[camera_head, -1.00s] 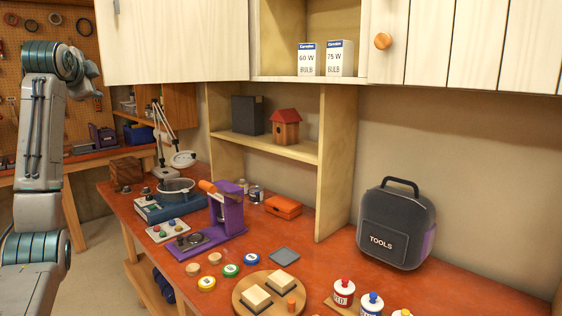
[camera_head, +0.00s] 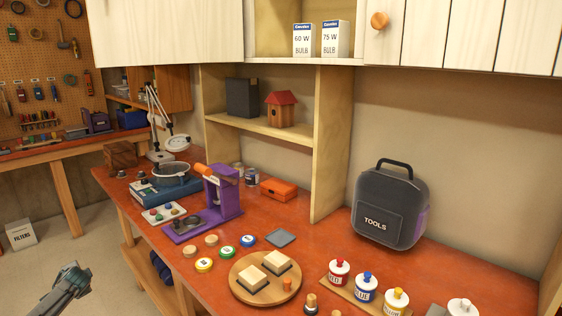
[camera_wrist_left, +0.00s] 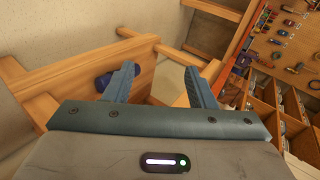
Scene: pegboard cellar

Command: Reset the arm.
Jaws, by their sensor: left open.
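My left gripper (camera_wrist_left: 160,78) is open in the left wrist view, with its two blue-grey fingers apart and nothing between them. In the head view part of my left arm's end (camera_head: 66,290) shows low at the bottom left, over the floor and to the left of the workbench. It is apart from the bench, and the picture's lower edge cuts it off. My right gripper is in neither view.
The red-topped workbench (camera_head: 450,285) holds a purple press (camera_head: 226,195), a wooden round board (camera_head: 247,293), colored jars and a tools bag (camera_head: 390,210). In the left wrist view a wooden shelf (camera_wrist_left: 65,85) lies beyond the fingers. Open floor lies left of the bench.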

